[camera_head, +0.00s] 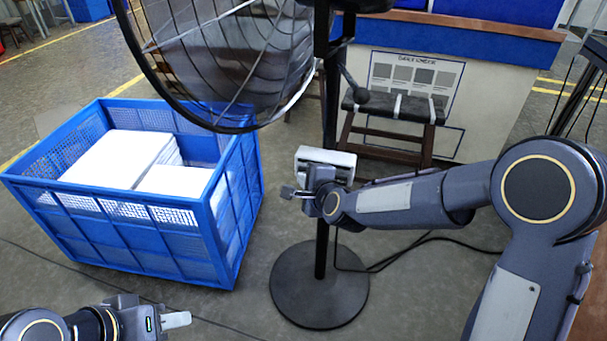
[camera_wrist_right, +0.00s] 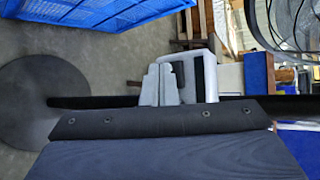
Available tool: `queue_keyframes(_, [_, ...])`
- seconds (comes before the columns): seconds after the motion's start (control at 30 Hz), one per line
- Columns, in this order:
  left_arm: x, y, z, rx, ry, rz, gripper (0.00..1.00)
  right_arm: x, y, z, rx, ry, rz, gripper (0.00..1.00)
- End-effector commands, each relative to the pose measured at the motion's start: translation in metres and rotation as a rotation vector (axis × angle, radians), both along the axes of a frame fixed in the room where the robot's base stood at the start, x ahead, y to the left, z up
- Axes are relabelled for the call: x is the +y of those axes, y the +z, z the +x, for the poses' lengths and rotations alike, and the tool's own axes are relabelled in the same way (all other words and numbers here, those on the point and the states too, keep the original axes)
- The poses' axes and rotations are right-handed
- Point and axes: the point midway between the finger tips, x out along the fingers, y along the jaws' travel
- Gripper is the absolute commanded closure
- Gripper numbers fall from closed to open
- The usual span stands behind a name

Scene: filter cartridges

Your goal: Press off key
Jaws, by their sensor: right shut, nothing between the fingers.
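A large black standing fan (camera_head: 215,60) has a pole on a round base (camera_head: 320,285). A white control box (camera_head: 325,155) is mounted on the pole; it also shows in the right wrist view (camera_wrist_right: 198,68). The off key cannot be made out in either view. My right gripper (camera_head: 288,192) is shut and empty, just in front of and below the box in the head view. In the right wrist view its fingertips (camera_wrist_right: 161,72) overlap the box's left part; whether they touch cannot be told. My left gripper (camera_head: 176,320) is low at the left, away from the fan; its jaw opening is unclear.
A blue crate (camera_head: 130,235) with white filter blocks (camera_head: 118,158) stands left of the fan. A small dark stool (camera_head: 395,110) and a counter with a poster (camera_head: 415,80) stand behind. A black cable (camera_head: 385,263) lies on the floor right of the base.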

Motion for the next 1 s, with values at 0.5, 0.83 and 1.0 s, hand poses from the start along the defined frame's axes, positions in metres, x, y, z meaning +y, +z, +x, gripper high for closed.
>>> queue_keyframes(0.5, [0.0,-0.001,0.0,0.0,0.0,0.0,0.64,0.004,0.0,-0.012,-0.002,0.0,0.0,1.0])
queue_keyframes(0.83, [0.0,-0.001,0.0,0.0,0.0,0.0,0.64,0.004,0.0,-0.015,-0.001,-0.001,-0.001,1.0])
queue_keyframes(1.0, [0.0,-0.002,0.0,0.0,0.0,0.0,0.64,0.007,0.0,-0.021,-0.001,0.001,0.0,1.0])
